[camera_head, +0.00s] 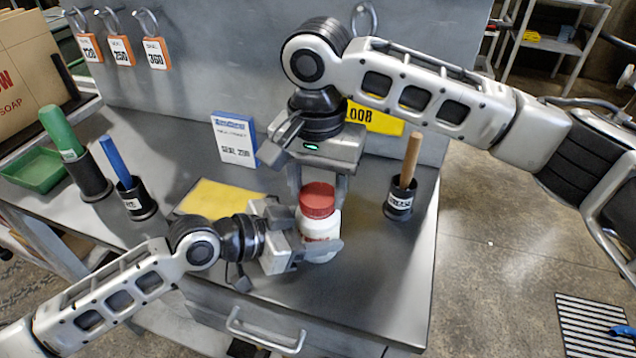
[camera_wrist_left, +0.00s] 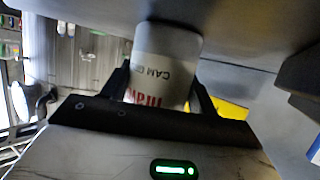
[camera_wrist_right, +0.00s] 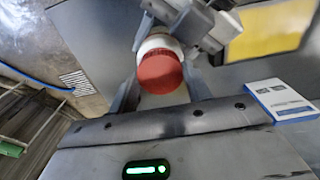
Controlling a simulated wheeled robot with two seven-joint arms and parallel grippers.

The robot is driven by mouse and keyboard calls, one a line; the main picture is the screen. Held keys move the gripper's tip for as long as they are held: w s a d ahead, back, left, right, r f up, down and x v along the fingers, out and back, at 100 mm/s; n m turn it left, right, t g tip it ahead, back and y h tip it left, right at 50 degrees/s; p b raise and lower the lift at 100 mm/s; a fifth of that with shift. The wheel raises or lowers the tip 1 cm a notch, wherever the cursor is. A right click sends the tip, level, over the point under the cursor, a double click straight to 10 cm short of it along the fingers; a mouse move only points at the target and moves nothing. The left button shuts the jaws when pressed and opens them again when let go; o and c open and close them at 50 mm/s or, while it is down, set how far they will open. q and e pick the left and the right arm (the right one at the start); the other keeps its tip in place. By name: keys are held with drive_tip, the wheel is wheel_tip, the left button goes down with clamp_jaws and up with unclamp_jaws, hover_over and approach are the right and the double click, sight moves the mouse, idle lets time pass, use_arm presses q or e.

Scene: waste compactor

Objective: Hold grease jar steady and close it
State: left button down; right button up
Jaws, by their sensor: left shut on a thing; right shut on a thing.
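The grease jar (camera_head: 318,228) is white with a red lid (camera_head: 318,198) and stands upright on the grey bench near its front edge. The lid sits on top of the jar. My left gripper (camera_head: 308,250) is shut around the jar's body from the left. The jar's printed white side (camera_wrist_left: 162,75) shows between its fingers in the left wrist view. My right gripper (camera_head: 320,190) points down from above, with its fingers on both sides of the lid. In the right wrist view the red lid (camera_wrist_right: 159,73) is between the fingers. Part of the jar's body is hidden by my left fingers.
A black holder (camera_head: 399,203) with a wooden-handled tool stands right of the jar. Holders with a blue handle (camera_head: 115,160) and a green handle (camera_head: 62,132) stand at left. A drawer handle (camera_head: 265,335) is below.

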drive_tip(key=m, duration=0.8)
drive_tip(key=shift+a, duration=0.1)
drive_tip(key=m, duration=0.8)
drive_tip(key=shift+w, duration=0.1)
drive_tip(key=o, duration=0.9)
drive_tip(key=shift+o, duration=0.2)
drive_tip(key=shift+r, duration=2.25)
